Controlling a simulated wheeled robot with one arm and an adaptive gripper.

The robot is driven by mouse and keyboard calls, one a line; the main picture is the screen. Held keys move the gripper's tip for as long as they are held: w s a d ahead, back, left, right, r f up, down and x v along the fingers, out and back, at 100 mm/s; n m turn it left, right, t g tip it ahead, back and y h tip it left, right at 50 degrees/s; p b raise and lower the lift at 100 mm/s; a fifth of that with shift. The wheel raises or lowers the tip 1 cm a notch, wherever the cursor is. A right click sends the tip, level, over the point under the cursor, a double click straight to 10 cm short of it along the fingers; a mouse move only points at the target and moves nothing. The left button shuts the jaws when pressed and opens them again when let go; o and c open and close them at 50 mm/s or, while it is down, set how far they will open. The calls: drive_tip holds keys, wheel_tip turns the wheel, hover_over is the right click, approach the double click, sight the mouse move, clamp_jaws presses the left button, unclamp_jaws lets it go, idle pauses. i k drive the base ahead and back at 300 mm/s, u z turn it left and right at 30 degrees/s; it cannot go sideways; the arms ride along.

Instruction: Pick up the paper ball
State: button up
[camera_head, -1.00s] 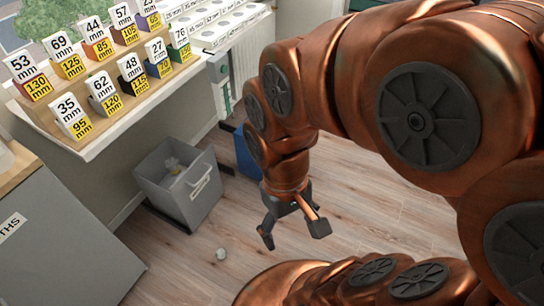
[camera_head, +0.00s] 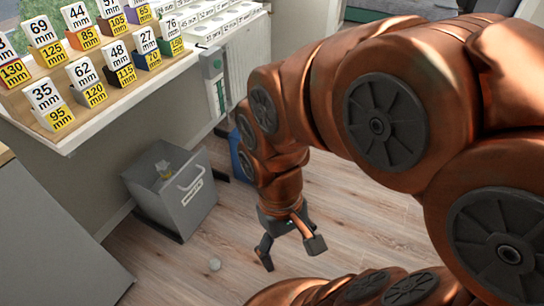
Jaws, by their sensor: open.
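The gripper's exact height above the floor is hard to tell.
A blue bin (camera_head: 240,160) is partly hidden behind my arm. A shelf (camera_head: 70,140) with numbered cards juts out above. A grey cabinet (camera_head: 50,240) stands at left.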

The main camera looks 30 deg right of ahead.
sight(215, 264)
drive_tip(key=k, duration=1.3)
drive_tip(key=u, duration=0.85)
drive_tip(key=i, duration=1.3)
drive_tip(key=z, duration=0.25)
